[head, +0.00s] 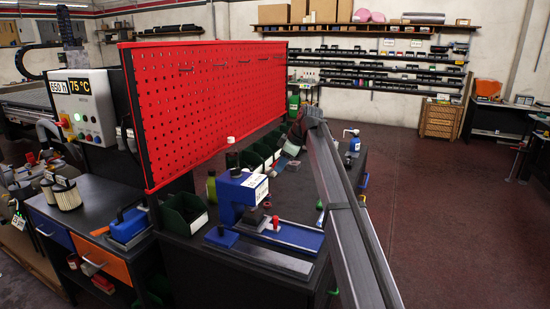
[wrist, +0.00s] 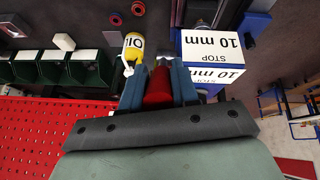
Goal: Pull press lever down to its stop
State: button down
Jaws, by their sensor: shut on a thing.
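The blue press (head: 232,192) stands on the dark bench in the head view, with a white label on its front. In the wrist view its white block (wrist: 210,52) reads "STOP 10 mm" and lies right of my fingers. My gripper (wrist: 158,82) has its two blue fingers shut on a red cylinder, the grip of the press lever (wrist: 158,88). The rest of the lever is hidden behind the grip and fingers. In the head view my gripper (head: 281,162) is just right of and behind the press top. The lever's angle cannot be told.
A yellow oil bottle (wrist: 133,47) is close to my left finger in the wrist view. Green bins (head: 183,213) stand left of the press, and the red pegboard (head: 205,95) rises behind it. A blue-topped base (head: 285,236) extends right of the press.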

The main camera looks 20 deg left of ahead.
jog(key=shift+d+f+y, duration=0.5)
jog(key=shift+f+y, duration=0.25)
jog(key=shift+d+f+y, duration=0.55)
jog(key=shift+f+y, duration=0.25)
jog(key=shift+d+f+y, duration=0.5)
jog(key=shift+f+y, duration=0.25)
jog(key=c, duration=0.9)
grip_release()
jog(key=shift+r, duration=0.1)
jog(key=v, duration=1.3)
jog(key=shift+d+r, duration=0.2)
jog(key=shift+d, duration=0.1)
